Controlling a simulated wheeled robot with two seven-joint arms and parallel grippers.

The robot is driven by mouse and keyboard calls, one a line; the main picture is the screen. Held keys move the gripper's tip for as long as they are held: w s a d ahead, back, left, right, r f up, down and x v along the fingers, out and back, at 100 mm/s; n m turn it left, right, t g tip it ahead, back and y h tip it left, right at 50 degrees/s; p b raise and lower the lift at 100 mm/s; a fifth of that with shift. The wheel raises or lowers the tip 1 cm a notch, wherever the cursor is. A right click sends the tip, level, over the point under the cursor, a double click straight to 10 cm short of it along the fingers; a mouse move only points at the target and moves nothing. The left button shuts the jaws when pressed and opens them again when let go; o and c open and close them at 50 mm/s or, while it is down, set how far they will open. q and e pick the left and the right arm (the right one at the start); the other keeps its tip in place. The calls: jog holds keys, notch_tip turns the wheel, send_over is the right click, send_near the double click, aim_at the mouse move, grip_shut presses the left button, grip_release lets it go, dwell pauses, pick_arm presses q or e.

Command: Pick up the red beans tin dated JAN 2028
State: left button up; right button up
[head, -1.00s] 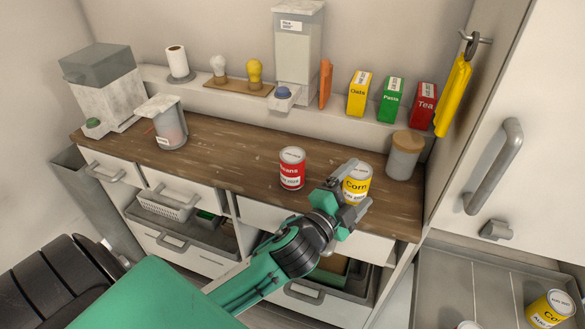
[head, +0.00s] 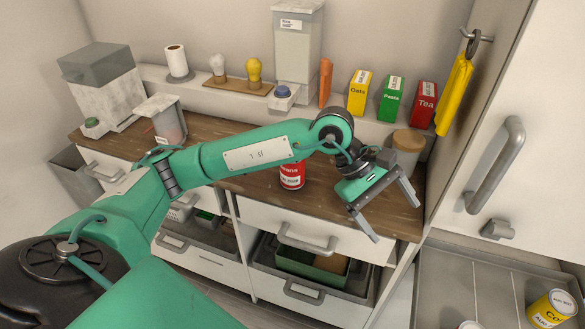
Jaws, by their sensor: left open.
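A red tin (head: 292,177) with a white lid stands upright on the wooden counter, its top covered by my left arm. Its lettering is partly hidden, and its date is too small to read. My left gripper (head: 395,222) is over the front right of the counter, to the right of the red tin. Its two fingers are spread apart, point toward the lower right and hold nothing. The yellow corn tin seen earlier on the counter does not show now; the gripper body covers that spot. My right gripper is not in view.
A wood-lidded jar (head: 408,142) stands close behind the gripper. Yellow, green and red boxes (head: 425,106) line the back ledge. A yellow corn tin (head: 550,308) and a partly cut-off tin (head: 469,325) are at the lower right. A drawer (head: 300,262) below stands open.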

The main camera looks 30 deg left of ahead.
pick_arm(q)
jog(key=w+a+m+t+y, duration=0.15)
jog(key=w+a+y, duration=0.3)
jog(key=a, duration=0.55)
notch_tip(320, 180, up, 5)
jog(key=y, duration=0.8)
send_over(292, 168)
jog(key=d, duration=0.1)
jog(key=shift+n+t, duration=0.35)
jog(key=shift+t, duration=0.1)
jog(key=x, duration=0.7)
jog(key=shift+w+f, duration=0.15)
jog(key=shift+w, duration=0.15)
jog(key=shift+w+f+p, duration=0.1)
jog(key=shift+f+p, duration=0.3)
jog(key=shift+f, duration=0.05)
jog(key=p+x, duration=0.1)
jog(key=x, duration=0.2)
jog(key=shift+f, duration=0.35)
jog(key=shift+w+a+f, duration=0.1)
jog(key=shift+a+f, duration=0.05)
jog(key=shift+f, duration=0.35)
jog(key=c, duration=1.4)
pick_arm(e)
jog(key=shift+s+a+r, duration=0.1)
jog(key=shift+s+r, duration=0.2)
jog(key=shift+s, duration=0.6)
